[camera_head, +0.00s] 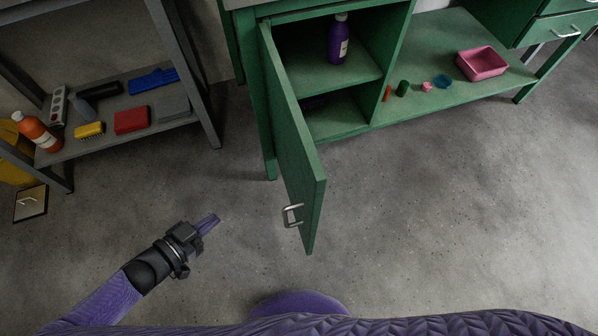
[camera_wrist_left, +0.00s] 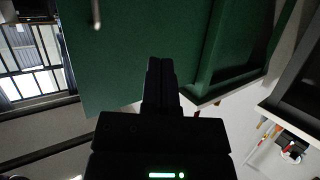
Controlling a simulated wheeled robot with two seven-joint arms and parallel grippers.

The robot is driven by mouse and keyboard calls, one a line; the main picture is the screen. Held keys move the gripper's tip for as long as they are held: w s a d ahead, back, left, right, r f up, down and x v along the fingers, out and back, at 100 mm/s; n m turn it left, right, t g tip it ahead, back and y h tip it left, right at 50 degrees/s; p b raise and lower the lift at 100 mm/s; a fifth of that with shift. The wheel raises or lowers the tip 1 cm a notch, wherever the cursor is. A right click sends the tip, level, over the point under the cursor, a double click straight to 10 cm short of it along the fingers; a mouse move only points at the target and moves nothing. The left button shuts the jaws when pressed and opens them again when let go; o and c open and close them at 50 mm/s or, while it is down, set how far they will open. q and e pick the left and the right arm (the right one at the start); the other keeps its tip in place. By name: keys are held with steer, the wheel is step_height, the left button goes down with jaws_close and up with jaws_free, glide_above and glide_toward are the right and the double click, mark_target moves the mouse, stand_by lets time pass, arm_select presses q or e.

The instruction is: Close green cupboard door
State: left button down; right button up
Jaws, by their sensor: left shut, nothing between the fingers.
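The green cupboard door (camera_head: 300,150) stands open, hinged at its left side and swung out toward me. Its metal handle (camera_head: 292,214) is on the door's left-facing side near the free end. The open cupboard (camera_head: 335,75) shows a shelf inside. My left gripper (camera_head: 209,222) is shut and empty, left of the door and apart from it. In the left wrist view the gripper (camera_wrist_left: 159,75) points at the green door panel (camera_wrist_left: 140,30), with the handle (camera_wrist_left: 96,12) at the upper left. My right gripper is not in view.
A purple bottle (camera_head: 338,40) stands on the cupboard shelf. A pink tray (camera_head: 482,63) and small items lie on the green lower shelf (camera_head: 455,98) at right. A grey rack (camera_head: 180,70) with several items stands at left. The floor (camera_head: 420,215) right of the door is clear.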

arm_select(q)
step_height(320, 180, up, 10)
steer(key=d+f+m+g+h+p, duration=0.1)
steer(key=d+m+g+h, duration=0.15)
steer(key=m+h, duration=0.2)
steer(key=m+g+h, duration=0.2)
steer(key=g+h, duration=0.2)
glide_toward(309, 180)
steer(key=b+x, duration=0.1)
steer(key=x, duration=0.5)
steer(key=shift+d, duration=0.45)
steer(key=shift+d+r, duration=0.15)
steer(key=shift+d, duration=0.15)
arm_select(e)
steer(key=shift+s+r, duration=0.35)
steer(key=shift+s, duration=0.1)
arm_select(q)
steer(key=shift+t, duration=0.25)
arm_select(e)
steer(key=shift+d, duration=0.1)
